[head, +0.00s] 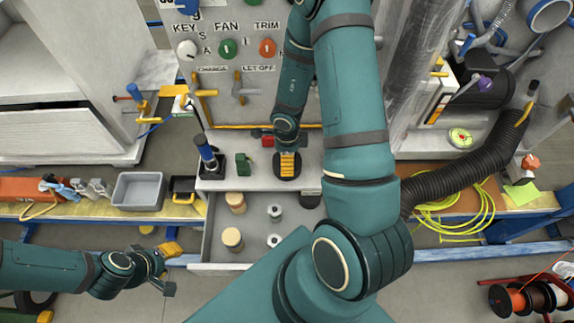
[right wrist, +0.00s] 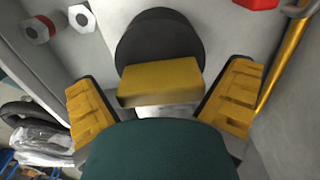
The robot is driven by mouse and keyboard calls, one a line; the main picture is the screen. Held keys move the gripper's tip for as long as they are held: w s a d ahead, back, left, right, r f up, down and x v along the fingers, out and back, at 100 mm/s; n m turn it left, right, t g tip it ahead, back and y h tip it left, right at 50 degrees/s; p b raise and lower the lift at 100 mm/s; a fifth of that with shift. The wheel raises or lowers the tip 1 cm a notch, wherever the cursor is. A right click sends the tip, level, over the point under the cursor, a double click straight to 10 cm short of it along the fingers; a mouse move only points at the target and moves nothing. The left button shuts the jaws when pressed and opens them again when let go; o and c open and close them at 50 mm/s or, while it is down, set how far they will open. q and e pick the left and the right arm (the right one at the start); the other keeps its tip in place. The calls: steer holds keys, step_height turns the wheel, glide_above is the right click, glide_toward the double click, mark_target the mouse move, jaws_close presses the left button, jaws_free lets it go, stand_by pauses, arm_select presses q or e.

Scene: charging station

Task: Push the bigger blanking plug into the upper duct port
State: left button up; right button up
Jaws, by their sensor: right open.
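A dark round plug with a yellow block-shaped grip (right wrist: 160,82), which looks like the bigger blanking plug, stands on the grey worktop. My right gripper (right wrist: 162,108) is open, with one yellow-padded finger on each side of the grip; contact cannot be made out. In the head view my right gripper (head: 287,160) is over the worktop above the drawer and hides much of the plug. My left gripper (head: 170,268) is open and empty at the lower left, over the floor. I cannot make out the upper duct port.
An open drawer (head: 208,225) holds wooden cylinders (head: 235,202) and metal nuts (head: 275,212). A blue-topped post (head: 207,155) and a green block (head: 243,164) stand left of my right gripper. A red piece (head: 267,141) is close behind. A panel with knobs (head: 228,48) rises at the back.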

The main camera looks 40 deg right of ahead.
steer(key=c, duration=1.2)
steer(key=shift+o, duration=0.2)
step_height(320, 180, up, 9)
steer(key=p, duration=0.5)
steer(key=shift+r, duration=0.55)
steer(key=shift+w+a+n, duration=0.1)
steer(key=shift+a+n, duration=0.15)
steer(key=shift+n, duration=0.15)
steer(key=w+a+r+n+b, duration=0.1)
steer(key=w+a+n, duration=0.1)
steer(key=a+n, duration=0.5)
steer(key=w+a+r+n+b, duration=0.2)
steer(key=a+n, duration=0.5)
steer(key=n, duration=1.1)
steer(key=shift+w+r, duration=0.25)
steer(key=shift+w, duration=0.5)
steer(key=shift+a, duration=0.15)
